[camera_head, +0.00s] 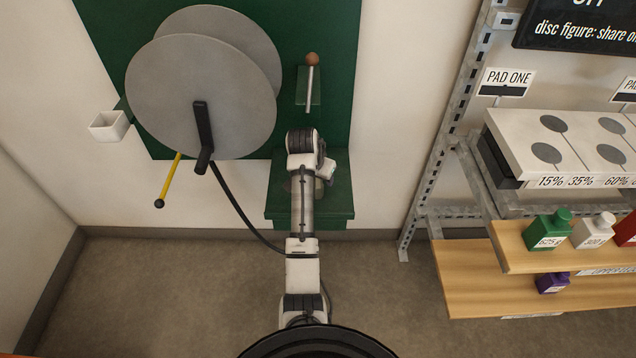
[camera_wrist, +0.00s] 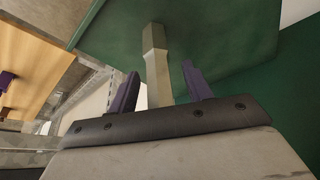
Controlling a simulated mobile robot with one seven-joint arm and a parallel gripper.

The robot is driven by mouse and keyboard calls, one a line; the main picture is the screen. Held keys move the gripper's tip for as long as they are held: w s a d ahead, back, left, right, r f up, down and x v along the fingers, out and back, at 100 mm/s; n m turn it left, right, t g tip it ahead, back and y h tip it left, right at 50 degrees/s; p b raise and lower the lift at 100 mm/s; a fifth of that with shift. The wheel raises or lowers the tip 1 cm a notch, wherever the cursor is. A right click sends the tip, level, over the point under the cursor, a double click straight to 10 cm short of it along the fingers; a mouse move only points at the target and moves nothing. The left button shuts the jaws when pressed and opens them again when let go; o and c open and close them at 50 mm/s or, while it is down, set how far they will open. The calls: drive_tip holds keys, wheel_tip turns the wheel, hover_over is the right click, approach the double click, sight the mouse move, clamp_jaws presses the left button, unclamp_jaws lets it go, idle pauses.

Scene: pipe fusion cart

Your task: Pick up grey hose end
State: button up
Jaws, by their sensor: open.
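A grey-beige piece with a wider faceted section, which looks like the grey hose end (camera_wrist: 155,62), stands against a green surface in the wrist view. My gripper (camera_wrist: 160,71) is open, with its two dark purple fingers on either side of this piece. Gaps show between the piece and both fingers, and its lower part runs down behind the gripper body's edge. In the head view my arm reaches over the green shelf (camera_head: 338,202) and hides most of the hose end and my gripper.
A large grey reel (camera_head: 200,95) with a black crank (camera_head: 203,130) is at left. A black hose (camera_head: 235,205) curves down to my arm. A yellow rod (camera_head: 168,180) and white cup (camera_head: 108,126) are nearby. A rack with bottles (camera_head: 548,230) stands at right; floor between is clear.

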clamp_jaws()
drive_tip(key=shift+r, duration=0.1)
